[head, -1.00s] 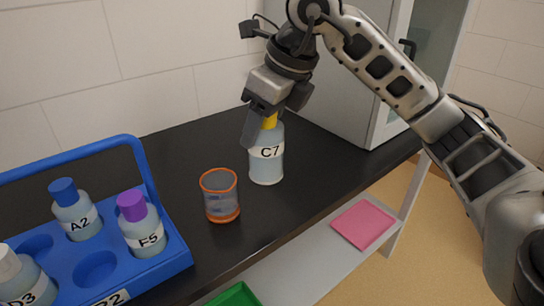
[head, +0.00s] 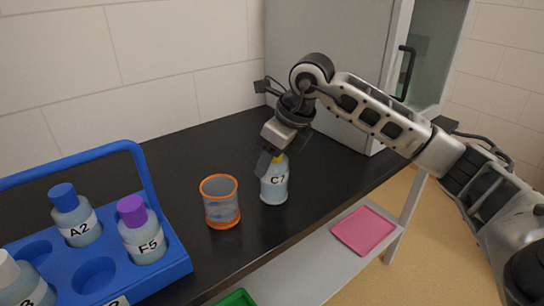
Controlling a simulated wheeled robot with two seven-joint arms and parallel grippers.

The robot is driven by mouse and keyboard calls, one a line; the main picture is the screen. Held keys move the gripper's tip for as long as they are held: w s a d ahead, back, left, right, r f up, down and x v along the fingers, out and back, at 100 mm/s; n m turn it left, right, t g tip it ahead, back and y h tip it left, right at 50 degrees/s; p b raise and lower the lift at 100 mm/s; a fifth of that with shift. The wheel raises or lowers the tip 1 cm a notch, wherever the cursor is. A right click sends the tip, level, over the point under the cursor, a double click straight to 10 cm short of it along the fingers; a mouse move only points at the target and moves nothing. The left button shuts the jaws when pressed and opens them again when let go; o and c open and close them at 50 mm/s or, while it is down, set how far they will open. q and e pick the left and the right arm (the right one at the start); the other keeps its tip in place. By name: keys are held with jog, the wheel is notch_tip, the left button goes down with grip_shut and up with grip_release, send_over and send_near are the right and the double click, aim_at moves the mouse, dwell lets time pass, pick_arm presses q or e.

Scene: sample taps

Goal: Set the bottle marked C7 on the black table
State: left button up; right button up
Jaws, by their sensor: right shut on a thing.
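The bottle marked C7 (head: 274,184) is pale blue-grey with a white label and a yellow cap. It is upright at the black table (head: 190,155), to the right of an orange-rimmed cup. Its base looks level with the tabletop, but I cannot tell for sure whether it touches. My right gripper (head: 275,158) is shut on the bottle's cap from above, and its fingers hide most of the cap. My left gripper is not in view.
The orange-rimmed clear cup (head: 220,203) stands close left of the bottle. A blue carrier (head: 165,262) with bottles A2 (head: 77,218), F5 (head: 142,233) and another is at left. A grey cabinet (head: 325,70) stands behind. A pink tray (head: 364,230) lies on the lower shelf.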

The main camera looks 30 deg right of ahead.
jog(key=shift+f, duration=0.1)
jog(key=o, duration=1.2)
jog(key=shift+o, duration=1.3)
jog(key=shift+r, duration=0.3)
jog(key=v, duration=1.1)
jog(key=shift+s+r, duration=0.2)
jog(key=shift+r, duration=0.1)
